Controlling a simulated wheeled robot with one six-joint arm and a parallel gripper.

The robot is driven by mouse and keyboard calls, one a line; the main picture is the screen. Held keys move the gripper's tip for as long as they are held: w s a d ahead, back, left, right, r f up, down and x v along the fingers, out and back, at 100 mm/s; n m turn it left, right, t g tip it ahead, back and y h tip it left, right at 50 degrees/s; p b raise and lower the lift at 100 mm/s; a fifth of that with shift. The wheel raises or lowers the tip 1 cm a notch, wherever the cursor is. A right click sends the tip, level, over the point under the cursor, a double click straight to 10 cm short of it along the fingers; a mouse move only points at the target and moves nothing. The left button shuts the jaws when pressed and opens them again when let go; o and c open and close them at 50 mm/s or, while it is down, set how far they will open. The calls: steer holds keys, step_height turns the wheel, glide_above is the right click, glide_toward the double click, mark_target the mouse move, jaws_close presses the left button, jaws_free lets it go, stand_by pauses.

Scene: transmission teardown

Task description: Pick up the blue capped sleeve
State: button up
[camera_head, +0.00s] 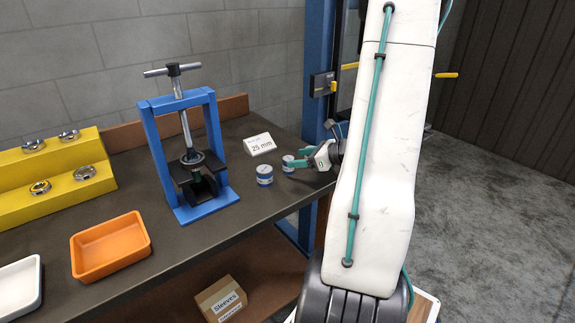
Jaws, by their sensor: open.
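Two small blue and white capped cylinders stand upright on the dark bench top in the head view. One blue capped sleeve (264,176) stands clear of my gripper, just right of the blue press. The other blue capped sleeve (288,164) stands a little further right and back, at the tips of my gripper. My gripper (296,160) has green fingers and is open, reaching in from the right. The fingers are at or around this right sleeve; whether they touch it cannot be told. My white arm hides part of the bench's right end.
A blue press (208,160) stands left of the sleeves. A white "25 mm" sign (259,144) is behind them. An orange tray (111,246), a white tray (18,288) and a yellow stepped rack (98,170) with metal rings are at left. A "Sleeves" box (221,299) sits below.

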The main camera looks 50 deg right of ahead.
mark_target(289, 158)
steer(key=x, duration=0.6)
steer(key=shift+w+a+f, duration=0.1)
steer(key=shift+w, duration=0.05)
steer(key=c, duration=1.2)
steer(key=shift+c, duration=0.2)
